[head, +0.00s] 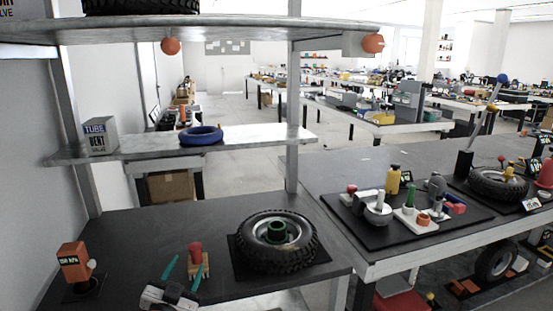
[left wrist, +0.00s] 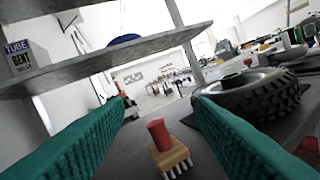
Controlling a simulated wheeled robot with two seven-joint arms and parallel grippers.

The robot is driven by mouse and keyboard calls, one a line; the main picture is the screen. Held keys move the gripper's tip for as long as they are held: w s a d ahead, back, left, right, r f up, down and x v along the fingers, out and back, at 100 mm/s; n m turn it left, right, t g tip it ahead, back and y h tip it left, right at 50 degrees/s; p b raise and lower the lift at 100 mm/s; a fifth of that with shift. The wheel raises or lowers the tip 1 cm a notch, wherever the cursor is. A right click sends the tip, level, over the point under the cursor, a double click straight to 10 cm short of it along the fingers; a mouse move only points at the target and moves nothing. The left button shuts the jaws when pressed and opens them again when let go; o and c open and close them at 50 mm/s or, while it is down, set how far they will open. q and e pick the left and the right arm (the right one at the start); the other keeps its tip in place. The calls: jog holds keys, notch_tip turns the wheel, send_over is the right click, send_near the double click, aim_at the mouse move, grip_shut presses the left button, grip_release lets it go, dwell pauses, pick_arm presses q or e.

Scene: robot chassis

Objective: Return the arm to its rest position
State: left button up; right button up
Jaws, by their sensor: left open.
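My left gripper (head: 184,267) is low at the front of the head view, over the near dark bench, its two teal fingers pointing away from me. The fingers are spread apart with nothing between them. In the left wrist view the gripper (left wrist: 160,102) also shows open, one textured teal finger on each side. A small brush with a red handle and wooden block (head: 199,265) stands just right of and beyond the fingers. In the wrist view the brush (left wrist: 171,158) appears low between the fingers, not gripped. My right gripper is not in view.
A wheel with a tyre (head: 247,253) lies on a dark mat to the right. An orange pump-like unit (head: 73,262) stands left. A shelf (head: 255,138) above holds a blue ring (head: 201,136) and a tube box (head: 100,136). A loaded tray (head: 455,228) is further right.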

pick_arm(q)
jog(key=s+f+n+g+y, duration=0.1)
jog(key=s+f+n+g, duration=0.1)
jog(key=s+f+g, duration=0.8)
jog(key=s+f+n+g, duration=0.1)
jog(key=s+f+g, duration=0.3)
jog(key=s, duration=0.9)
jog(key=s+f+n+g, duration=0.15)
jog(key=s+f, duration=0.35)
jog(key=s, duration=0.8)
notch_tip(320, 180, down, 22)
jog(key=m+g+p, duration=0.1)
jog(key=g+p, duration=0.1)
jog(key=p, duration=0.1)
jog(key=s+a+f+y+p, duration=0.1)
jog(key=s+a+f+p, duration=0.1)
jog(key=s+f, duration=1.1)
jog(key=s+p, duration=0.1)
jog(key=s, duration=0.3)
jog(key=shift+a+f+g, duration=0.35)
jog(key=shift+f, duration=0.05)
